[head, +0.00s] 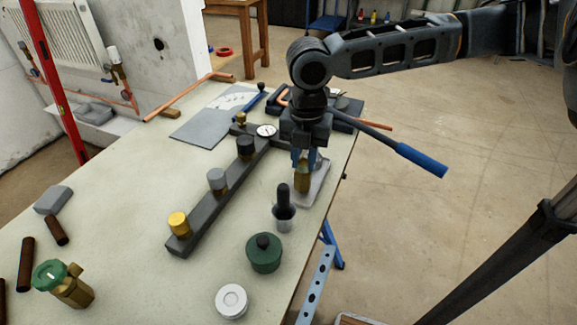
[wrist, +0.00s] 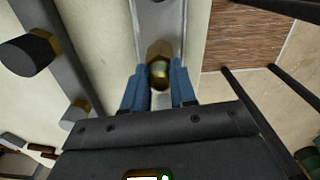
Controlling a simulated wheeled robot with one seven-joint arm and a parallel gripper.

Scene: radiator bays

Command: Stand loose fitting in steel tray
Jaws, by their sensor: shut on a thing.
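The loose fitting (head: 302,180), a brass-coloured piece, is upright between the blue fingers of my gripper (head: 305,160). My gripper points down and is shut on it. The fitting also shows in the wrist view (wrist: 159,50), between the fingertips (wrist: 160,88). The steel tray (head: 315,189) is a narrow, light grey tray near the table's right edge. The fitting is over the tray in both views; the wrist view shows the tray (wrist: 170,14) behind it. I cannot tell whether the fitting's base touches the tray floor. The gripper hides the tray's far part.
Left of the tray, a dark rail (head: 205,212) carries several capped valves. A cup with a black-handled tool (head: 284,214), a green tub (head: 263,255) and a white round tin (head: 232,301) stand nearer. A blue-handled tool (head: 421,160) sticks out past the table's right edge.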

